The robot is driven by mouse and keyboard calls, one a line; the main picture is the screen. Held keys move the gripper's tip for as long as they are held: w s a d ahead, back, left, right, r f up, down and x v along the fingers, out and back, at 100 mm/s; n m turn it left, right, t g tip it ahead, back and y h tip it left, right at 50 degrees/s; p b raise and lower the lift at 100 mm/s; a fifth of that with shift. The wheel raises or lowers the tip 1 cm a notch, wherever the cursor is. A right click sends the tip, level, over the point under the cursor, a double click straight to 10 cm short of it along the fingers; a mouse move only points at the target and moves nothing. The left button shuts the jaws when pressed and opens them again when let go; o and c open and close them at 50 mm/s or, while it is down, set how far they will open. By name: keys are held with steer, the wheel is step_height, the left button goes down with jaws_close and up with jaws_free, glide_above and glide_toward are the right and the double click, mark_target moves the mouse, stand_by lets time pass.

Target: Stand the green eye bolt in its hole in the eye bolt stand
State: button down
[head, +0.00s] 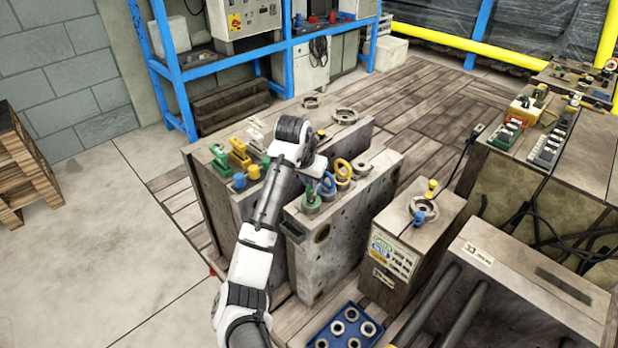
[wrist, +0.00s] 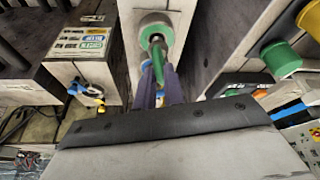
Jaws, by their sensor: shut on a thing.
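The green eye bolt (head: 311,199) is at the near end of the top of a grey mould plate (head: 341,222), in front of a blue eye bolt (head: 327,187) and a yellow eye bolt (head: 343,171). In the wrist view its green ring (wrist: 164,60) is between the fingers of my gripper (wrist: 159,76), which is shut on it.
A blue piece (head: 419,217) with a grey ring and a yellow piece (head: 432,187) are on the labelled box. Another mould block at left carries green and yellow clamps (head: 239,150) and a blue cylinder (head: 239,181). A blue tray (head: 347,328) of rings lies in front.

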steer(key=shift+f, duration=1.05)
stand_by(1.0)
steer(key=c, duration=1.4)
jaws_free()
